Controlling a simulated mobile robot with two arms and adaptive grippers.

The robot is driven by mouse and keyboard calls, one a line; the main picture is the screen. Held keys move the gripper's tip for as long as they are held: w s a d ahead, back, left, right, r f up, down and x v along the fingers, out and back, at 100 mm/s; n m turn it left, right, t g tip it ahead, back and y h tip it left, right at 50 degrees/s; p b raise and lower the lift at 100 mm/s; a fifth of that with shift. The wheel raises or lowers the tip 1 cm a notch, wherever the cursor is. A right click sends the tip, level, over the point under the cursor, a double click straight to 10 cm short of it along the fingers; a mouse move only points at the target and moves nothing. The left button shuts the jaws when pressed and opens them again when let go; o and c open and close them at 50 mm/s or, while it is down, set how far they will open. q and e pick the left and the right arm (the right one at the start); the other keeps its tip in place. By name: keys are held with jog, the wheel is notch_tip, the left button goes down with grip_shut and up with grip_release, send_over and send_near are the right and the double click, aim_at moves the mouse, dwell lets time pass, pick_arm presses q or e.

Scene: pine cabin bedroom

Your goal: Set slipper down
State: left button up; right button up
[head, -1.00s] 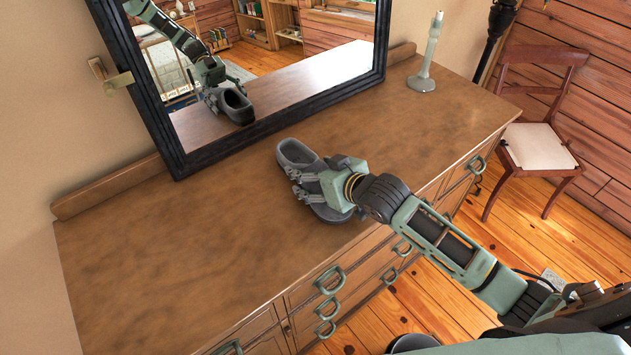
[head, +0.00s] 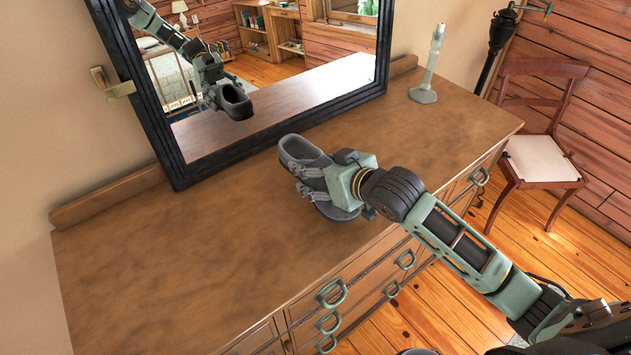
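A dark grey slipper (head: 302,149) is at the middle of the wooden dresser top (head: 190,240), near the mirror. My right gripper (head: 312,183) comes in from the right and is shut on the side of the slipper, its fingers against the near side. The slipper's opening faces up and its heel end points toward the mirror. It appears held a little above the dresser top; the gap under it is hard to see. The gripper hides part of the slipper's middle. My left gripper is not in view.
A black-framed mirror (head: 182,160) stands at the dresser's back and reflects the slipper and my arm. A pale candlestick (head: 424,95) stands at the back right. The dresser top's left part is clear. A wooden chair (head: 540,160) stands beyond the right end.

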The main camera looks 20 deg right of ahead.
jog(key=v, duration=0.4)
jog(key=b+v, duration=0.1)
jog(key=v, duration=0.6)
jog(key=shift+s+d+b, duration=0.15)
jog(key=shift+d+b, duration=0.2)
jog(key=shift+d, duration=0.1)
jog(key=shift+s+d+r, duration=0.1)
jog(key=shift+s+r, duration=0.25)
jog(key=shift+r, duration=0.1)
jog(key=shift+w+r, duration=0.3)
jog(key=shift+r, duration=0.15)
jog(key=w+a+r+m+h, duration=0.1)
jog(key=r, duration=0.2)
jog(key=r+m+h, duration=0.1)
jog(key=r, duration=0.2)
jog(key=w+a+r+m+h, duration=0.1)
jog(key=r, duration=0.2)
jog(key=shift+w+a+m+t+h, duration=0.3)
jog(key=shift+w+a+h, duration=0.05)
jog(key=shift+h, duration=0.05)
jog(key=shift+c, duration=0.9)
jog(key=shift+s+a+r, duration=0.15)
jog(key=shift+r, duration=0.4)
jog(key=shift+f, duration=0.1)
